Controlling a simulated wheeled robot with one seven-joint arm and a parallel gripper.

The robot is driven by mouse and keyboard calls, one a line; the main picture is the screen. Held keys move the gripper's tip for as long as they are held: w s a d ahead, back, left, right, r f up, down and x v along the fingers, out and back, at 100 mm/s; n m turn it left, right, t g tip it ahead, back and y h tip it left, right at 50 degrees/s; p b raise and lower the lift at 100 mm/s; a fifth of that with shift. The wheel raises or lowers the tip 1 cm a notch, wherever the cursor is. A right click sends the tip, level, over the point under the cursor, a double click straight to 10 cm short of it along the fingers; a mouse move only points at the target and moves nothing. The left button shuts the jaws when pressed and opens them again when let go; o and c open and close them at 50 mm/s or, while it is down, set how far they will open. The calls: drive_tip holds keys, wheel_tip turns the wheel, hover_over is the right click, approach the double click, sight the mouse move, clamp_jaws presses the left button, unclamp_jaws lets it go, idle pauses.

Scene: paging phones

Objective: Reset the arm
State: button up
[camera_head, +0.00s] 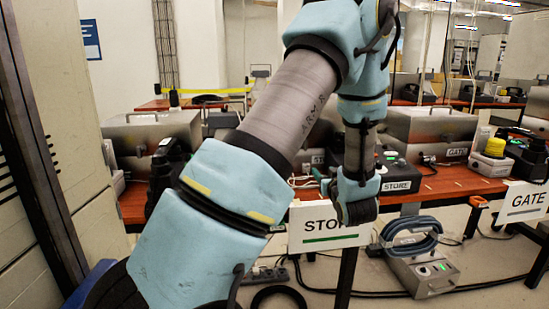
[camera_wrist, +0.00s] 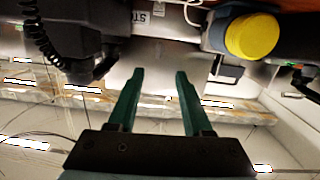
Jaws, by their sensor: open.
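My gripper (camera_wrist: 158,74) is open, with two green fingers apart and nothing between them in the wrist view. In the head view my arm rises from the lower left, bends at the top and comes down in front of the table; the fingers cannot be made out there. The wrist view looks tilted over, with ceiling lights low in the picture. A dark phone (camera_wrist: 80,35) with a coiled cord is at its upper left, and a device with a yellow cap (camera_wrist: 252,36) is at its upper right. Both are apart from the fingers.
A wooden table (camera_head: 455,184) carries metal cases (camera_head: 430,130), dark phones and a yellow-topped device (camera_head: 494,147). STORE (camera_head: 310,238) and GATE (camera_head: 523,203) signs hang at its front. A blue-handled device (camera_head: 420,268) and cables lie on the floor. A cabinet (camera_head: 55,110) stands close at left.

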drive_tip(key=s+a+f+m+g+h, duration=0.2)
drive_tip(key=s+a+f+m+g, duration=0.1)
drive_tip(key=s+a+g, duration=1.5)
drive_tip(key=s+a+r+t+p, duration=0.1)
drive_tip(key=s+r+p, duration=0.1)
drive_tip(key=r+p, duration=0.5)
drive_tip(key=s+a+r+t+p, duration=0.1)
drive_tip(key=a+r+p, duration=0.1)
drive_tip(key=r+p, duration=0.5)
drive_tip(key=shift+s+r+t, duration=0.2)
drive_tip(key=shift+s+t, duration=0.15)
drive_tip(key=shift+t, duration=0.05)
drive_tip(key=shift+a, duration=0.1)
